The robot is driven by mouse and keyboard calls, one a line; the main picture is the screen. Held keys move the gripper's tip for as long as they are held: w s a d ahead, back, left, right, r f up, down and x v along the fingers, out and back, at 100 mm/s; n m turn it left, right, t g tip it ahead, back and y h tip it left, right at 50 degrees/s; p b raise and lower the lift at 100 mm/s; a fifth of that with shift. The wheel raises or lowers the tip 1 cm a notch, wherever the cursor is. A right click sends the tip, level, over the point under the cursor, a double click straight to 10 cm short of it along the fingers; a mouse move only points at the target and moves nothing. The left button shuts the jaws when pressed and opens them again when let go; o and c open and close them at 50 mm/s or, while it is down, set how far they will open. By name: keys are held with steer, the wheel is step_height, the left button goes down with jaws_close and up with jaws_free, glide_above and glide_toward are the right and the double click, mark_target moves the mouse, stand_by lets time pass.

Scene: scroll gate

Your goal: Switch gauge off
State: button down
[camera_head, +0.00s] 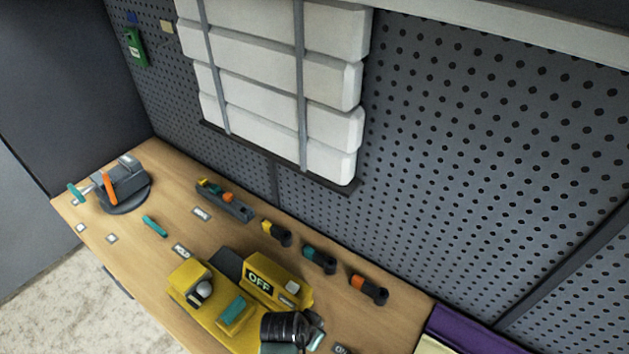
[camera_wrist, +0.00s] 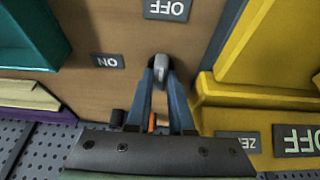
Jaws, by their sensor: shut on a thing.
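The yellow gauge (camera_head: 290,292) stands at the front of the bench, with a dark display reading OFF (camera_head: 259,283). Its yellow side fills the right of the wrist view (camera_wrist: 275,50), with an OFF plate (camera_wrist: 298,140) and a partly visible plate beside it. A small grey switch knob (camera_wrist: 161,67) stands between an OFF label (camera_wrist: 167,9) and an ON label (camera_wrist: 107,60) on the wood. My gripper (camera_wrist: 161,75) is shut on this knob, its fingertips on either side. In the head view my dark wrist covers the knob and fingertips.
A yellow base with a teal block (camera_head: 233,310) lies beside the gauge. Several small tools (camera_head: 320,258) line the back of the bench. A grey vise (camera_head: 120,188) stands at the far left. A purple item (camera_head: 465,333) is at the right. A pegboard (camera_head: 480,130) rises behind.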

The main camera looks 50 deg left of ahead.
steer(key=c, duration=0.8)
jaws_free()
steer(key=shift+r, duration=0.1)
steer(key=b+v, duration=0.1)
steer(key=v, duration=1.1)
steer(key=shift+s+r, duration=0.2)
steer(key=shift+r, duration=0.15)
